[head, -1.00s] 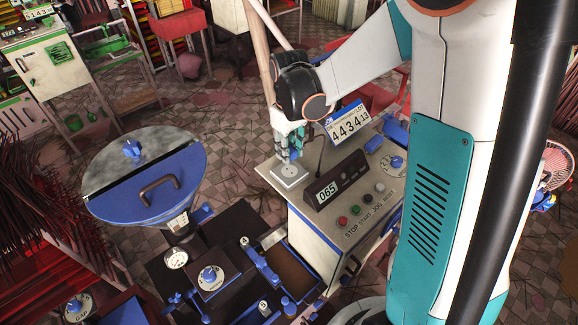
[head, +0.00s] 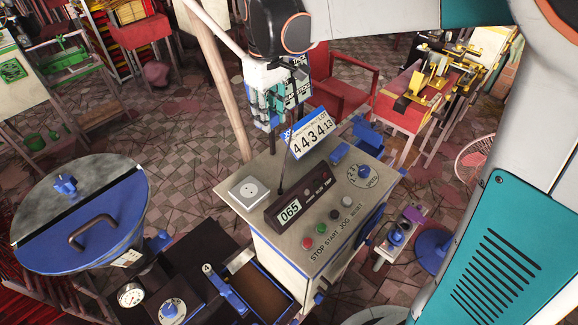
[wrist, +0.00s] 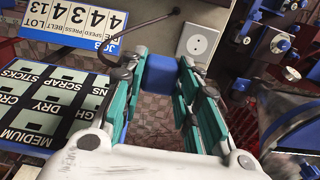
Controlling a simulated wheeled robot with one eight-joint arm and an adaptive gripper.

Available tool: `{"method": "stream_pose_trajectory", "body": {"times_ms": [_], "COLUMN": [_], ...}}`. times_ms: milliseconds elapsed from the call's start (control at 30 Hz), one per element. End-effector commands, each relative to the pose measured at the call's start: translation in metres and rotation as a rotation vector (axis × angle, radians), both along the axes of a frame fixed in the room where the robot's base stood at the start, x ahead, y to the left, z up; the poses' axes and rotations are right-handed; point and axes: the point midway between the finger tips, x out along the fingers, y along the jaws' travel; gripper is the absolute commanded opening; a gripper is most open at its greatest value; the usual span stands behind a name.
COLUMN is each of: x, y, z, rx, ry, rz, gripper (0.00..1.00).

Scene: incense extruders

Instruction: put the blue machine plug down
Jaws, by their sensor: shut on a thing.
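My gripper (head: 268,108) is up in the air above the back edge of the blue machine's control panel (head: 236,199). In the wrist view its teal fingers (wrist: 160,88) are shut on the blue machine plug (wrist: 160,72), a small blue block between the fingertips. The plug's prongs are hidden. The white socket (head: 249,192) on the panel's left end is bare. It also shows in the wrist view (wrist: 198,42), beyond the plug and apart from it.
A number card (head: 312,133) and a thin dark cord stand close by my gripper. The panel carries a display (head: 290,211), buttons and a speed dial (head: 364,172). A blue-lidded hopper (head: 85,232) is at left. Open floor (head: 190,140) lies behind the machine.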

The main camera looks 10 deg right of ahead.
Motion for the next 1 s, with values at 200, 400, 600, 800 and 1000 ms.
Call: {"method": "stream_pose_trajectory", "body": {"times_ms": [200,400,600,800,1000], "x": [0.0,0.0,0.0,0.0,0.0], "y": [0.002,0.002,0.002,0.002,0.002], "z": [-0.033,-0.083,-0.129,-0.156,-0.168], "rx": [0.0,0.0,0.0,0.0,0.0], "ry": [0.0,0.0,0.0,0.0,0.0], "rz": [0.004,0.004,0.004,0.003,0.004], "gripper": [0.0,0.0,0.0,0.0,0.0]}}
